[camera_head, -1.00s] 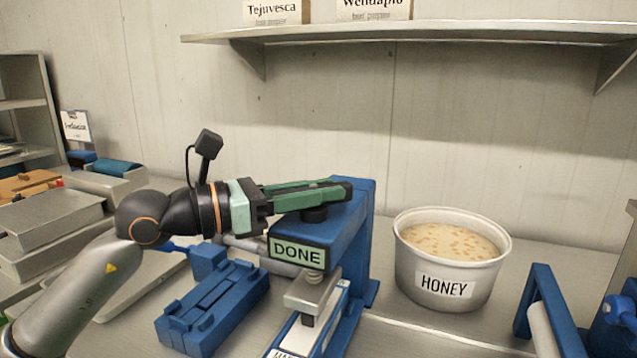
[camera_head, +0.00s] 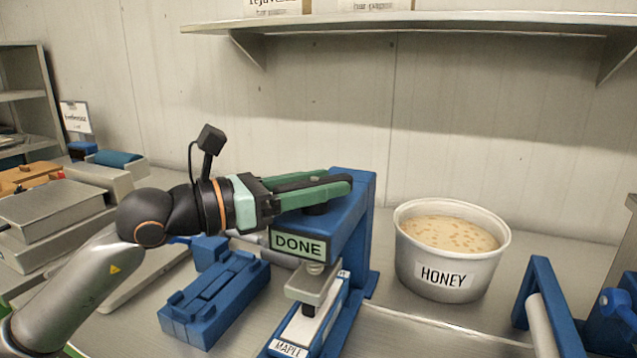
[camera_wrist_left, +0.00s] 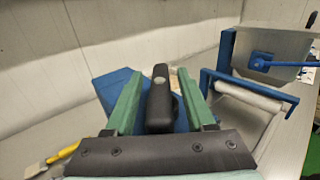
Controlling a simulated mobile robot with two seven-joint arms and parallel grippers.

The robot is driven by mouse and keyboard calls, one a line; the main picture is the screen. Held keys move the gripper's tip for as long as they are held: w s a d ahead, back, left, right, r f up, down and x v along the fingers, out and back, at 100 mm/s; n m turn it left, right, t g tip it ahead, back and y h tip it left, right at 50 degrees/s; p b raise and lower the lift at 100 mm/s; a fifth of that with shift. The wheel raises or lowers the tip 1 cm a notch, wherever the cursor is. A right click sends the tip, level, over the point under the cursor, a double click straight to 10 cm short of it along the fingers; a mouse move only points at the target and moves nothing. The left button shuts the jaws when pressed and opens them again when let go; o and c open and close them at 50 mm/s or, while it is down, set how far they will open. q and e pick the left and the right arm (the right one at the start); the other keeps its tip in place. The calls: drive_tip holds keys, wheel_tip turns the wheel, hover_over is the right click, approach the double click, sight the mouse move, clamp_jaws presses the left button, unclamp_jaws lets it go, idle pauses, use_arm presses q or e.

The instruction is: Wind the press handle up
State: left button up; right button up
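The press (camera_head: 349,220) is a blue frame with a DONE sign (camera_head: 298,246) on its front. Its black handle (camera_head: 338,185) lies level on top, and it also shows in the left wrist view (camera_wrist_left: 161,100). My left gripper (camera_head: 320,186) reaches in from the left over the press top. Its green fingers lie on both sides of the handle, with narrow gaps in the wrist view, so it looks open around it. The grey press plate (camera_head: 313,286) hangs below the sign, above a block labelled MAPLE (camera_head: 291,348). My right gripper is not in view.
A HONEY tub (camera_head: 447,270) stands right of the press. A blue frame with a white roller (camera_head: 541,325) is at the far right. A blue mould (camera_head: 215,305) lies left of the press. A wall shelf (camera_head: 420,24) runs above.

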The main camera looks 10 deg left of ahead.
use_arm(q)
drive_tip(key=b+v, duration=0.4)
drive_tip(key=v, duration=0.8)
drive_tip(key=shift+s+a, duration=0.2)
idle(0.4)
